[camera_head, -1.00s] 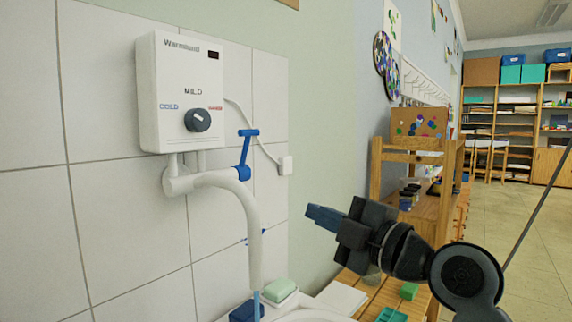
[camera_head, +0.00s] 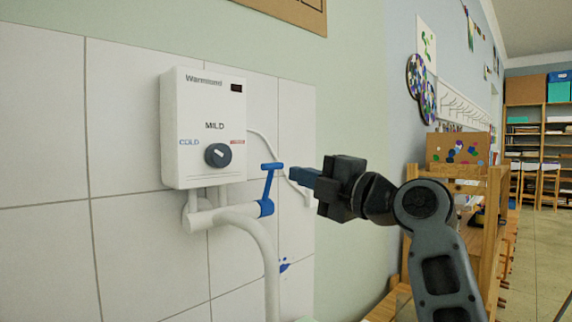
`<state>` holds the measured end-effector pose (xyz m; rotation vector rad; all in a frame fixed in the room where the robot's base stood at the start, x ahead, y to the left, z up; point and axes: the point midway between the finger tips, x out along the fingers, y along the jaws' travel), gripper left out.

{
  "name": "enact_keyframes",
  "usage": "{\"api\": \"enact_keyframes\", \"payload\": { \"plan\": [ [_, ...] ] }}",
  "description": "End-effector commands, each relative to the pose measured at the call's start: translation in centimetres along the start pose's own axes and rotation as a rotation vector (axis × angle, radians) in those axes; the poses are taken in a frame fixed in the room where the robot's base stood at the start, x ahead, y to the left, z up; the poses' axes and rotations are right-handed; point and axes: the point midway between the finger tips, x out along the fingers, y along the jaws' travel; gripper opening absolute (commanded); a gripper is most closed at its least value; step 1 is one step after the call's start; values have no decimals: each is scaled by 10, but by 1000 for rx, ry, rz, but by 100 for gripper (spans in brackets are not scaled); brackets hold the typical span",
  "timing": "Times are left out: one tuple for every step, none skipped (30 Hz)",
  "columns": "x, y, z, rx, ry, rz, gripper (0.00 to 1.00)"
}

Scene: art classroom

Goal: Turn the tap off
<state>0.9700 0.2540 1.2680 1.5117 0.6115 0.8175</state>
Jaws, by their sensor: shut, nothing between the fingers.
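The tap is a white curved spout (camera_head: 262,243) under a white wall-mounted water heater (camera_head: 202,128). Its blue lever handle (camera_head: 268,186) stands upright at the right end of the pipe, with a short bar at its top. The lower end of the spout runs out of the picture, so I cannot tell whether water flows. My gripper (camera_head: 296,174) is shut and empty. Its blue fingertips point left, just right of the lever and at about its height. A small gap shows between them in the picture; the depth is unclear.
The heater has a dark knob (camera_head: 218,155). A white cable runs behind the lever to the wall. White tiles (camera_head: 50,130) cover the wall on the left. A wooden shelf unit (camera_head: 490,205) stands behind my arm on the right. Open floor shows at the far right.

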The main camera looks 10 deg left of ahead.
Motion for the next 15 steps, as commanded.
{"api": "enact_keyframes", "payload": {
  "plan": [
    [10,2,-1,3,2,-1,0],
    [16,3,-1,3,2,-1,0],
    [21,2,-1,2,2,-2,0],
    [25,2,-1,2,1,-1,0],
    [29,2,-1,2,1,0,0],
    [33,2,0,2,0,-1,0],
    [36,2,0,1,0,-1,0],
    [38,1,0,1,0,-1,0],
    [41,0,0,2,0,-1,0],
    [42,0,0,1,0,-1,0],
    [44,0,0,1,0,0,0],
    [45,0,0,1,0,0,0],
    [45,0,0,1,-1,0,0],
    [46,0,0,1,-1,0,0],
    [46,0,0,0,-1,0,0]
  ]
}}
